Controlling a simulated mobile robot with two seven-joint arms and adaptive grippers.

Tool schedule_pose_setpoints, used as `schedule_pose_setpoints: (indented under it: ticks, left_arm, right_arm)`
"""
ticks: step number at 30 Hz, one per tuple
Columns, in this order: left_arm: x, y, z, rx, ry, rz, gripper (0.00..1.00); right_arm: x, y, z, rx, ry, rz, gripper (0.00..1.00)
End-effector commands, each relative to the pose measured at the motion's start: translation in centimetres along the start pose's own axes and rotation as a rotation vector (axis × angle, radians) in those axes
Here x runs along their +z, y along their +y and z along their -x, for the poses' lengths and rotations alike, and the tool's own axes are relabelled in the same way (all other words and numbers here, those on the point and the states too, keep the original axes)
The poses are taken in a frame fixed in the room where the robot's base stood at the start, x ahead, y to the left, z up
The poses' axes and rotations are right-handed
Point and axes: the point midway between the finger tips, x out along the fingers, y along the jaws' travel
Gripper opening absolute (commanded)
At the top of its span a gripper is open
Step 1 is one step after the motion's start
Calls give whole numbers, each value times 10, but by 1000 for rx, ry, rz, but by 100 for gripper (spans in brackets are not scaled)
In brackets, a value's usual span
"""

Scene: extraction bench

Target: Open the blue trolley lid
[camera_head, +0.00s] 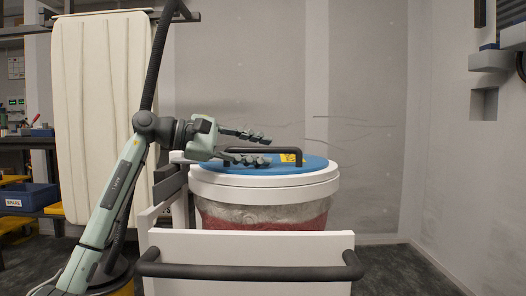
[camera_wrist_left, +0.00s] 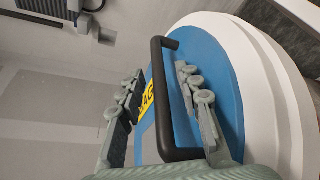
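The round blue lid (camera_head: 312,163) lies flat and closed on the white drum-shaped trolley top (camera_head: 265,188). A black bar handle (camera_head: 270,150) stands up from the lid. My left gripper (camera_head: 257,148) reaches in from the left at the handle, one finger above and one below. I see no firm grip. My right gripper is in neither view.
A yellow label (camera_head: 292,155) sits on the lid behind the handle. The trolley has a white front panel (camera_head: 245,246) with a dark push bar (camera_head: 250,272). A cream panel (camera_head: 95,110) stands behind my left arm. The space above the lid is clear to the grey wall.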

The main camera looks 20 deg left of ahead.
Motion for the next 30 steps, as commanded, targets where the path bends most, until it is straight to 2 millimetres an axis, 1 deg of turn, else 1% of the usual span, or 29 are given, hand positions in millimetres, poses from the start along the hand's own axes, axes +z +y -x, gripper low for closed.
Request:
schedule_pose_setpoints:
  ticks: [1,4,12,14,18,21,30]
  left_arm:
    - [0,0,-5,0,-1,0,34]
    - [1,0,-11,1,-1,-1,34]
    - [0,0,-12,0,1,-1,34]
    - [0,0,-12,0,1,-1,28]
    - [0,0,-12,0,1,-1,11]
    - [0,0,-12,0,1,-1,0]
    - [0,0,-12,0,1,-1,0]
  right_arm:
    - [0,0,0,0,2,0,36]
    - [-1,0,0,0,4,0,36]
    - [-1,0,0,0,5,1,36]
    - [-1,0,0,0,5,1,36]
    - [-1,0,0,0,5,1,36]
    - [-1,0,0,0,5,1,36]
    - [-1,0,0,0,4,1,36]
